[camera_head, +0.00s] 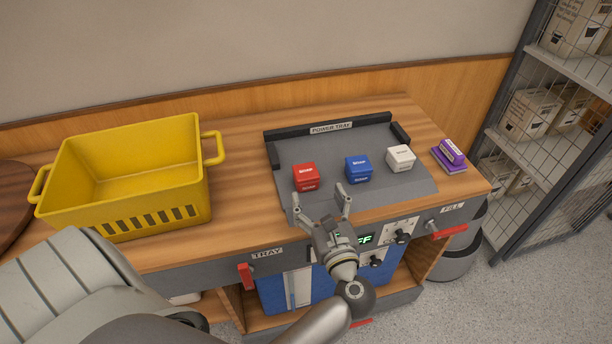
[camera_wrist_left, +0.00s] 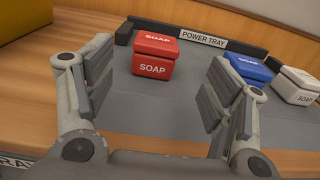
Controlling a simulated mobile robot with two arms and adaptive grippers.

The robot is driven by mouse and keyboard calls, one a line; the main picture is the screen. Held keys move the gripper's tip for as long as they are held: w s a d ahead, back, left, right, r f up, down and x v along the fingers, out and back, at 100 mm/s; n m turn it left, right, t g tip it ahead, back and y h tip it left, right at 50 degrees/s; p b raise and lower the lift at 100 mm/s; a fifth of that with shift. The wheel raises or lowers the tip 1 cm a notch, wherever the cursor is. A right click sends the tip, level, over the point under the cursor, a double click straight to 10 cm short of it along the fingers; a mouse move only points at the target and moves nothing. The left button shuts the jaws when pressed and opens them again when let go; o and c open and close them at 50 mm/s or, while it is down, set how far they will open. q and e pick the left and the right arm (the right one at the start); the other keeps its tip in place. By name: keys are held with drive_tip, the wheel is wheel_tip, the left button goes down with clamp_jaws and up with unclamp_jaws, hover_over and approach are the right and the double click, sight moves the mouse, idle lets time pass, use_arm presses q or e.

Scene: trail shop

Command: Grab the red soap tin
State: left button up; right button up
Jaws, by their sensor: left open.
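The red soap tin (camera_head: 306,177) stands upright on the left part of the grey power tray (camera_head: 290,146). In the left wrist view the red tin (camera_wrist_left: 153,55) shows its "SOAP" label, ahead of and between the two open fingers. My left gripper (camera_head: 319,202) is open and empty, in front of the tray's near edge, close to the red tin but apart from it. It also shows in the left wrist view (camera_wrist_left: 155,95). My right gripper is not in view.
A blue tin (camera_head: 358,169) and a white tin (camera_head: 400,158) stand right of the red one. A purple item (camera_head: 449,155) lies beyond the tray's right side. A yellow crate (camera_head: 130,180) stands on the left of the wooden counter. A black rim edges the tray's back.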

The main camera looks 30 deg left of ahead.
sight(309, 180)
use_arm(q)
drive_tip(key=x, duration=0.3)
drive_tip(key=shift+w+a, duration=0.1)
drive_tip(key=shift+a, duration=0.05)
drive_tip(key=p+x, duration=0.2)
drive_tip(key=x, duration=0.3)
drive_tip(key=shift+a+r, duration=0.1)
drive_tip(key=shift+a, duration=0.2)
drive_tip(key=shift+c, duration=0.8)
drive_tip(key=c, duration=1)
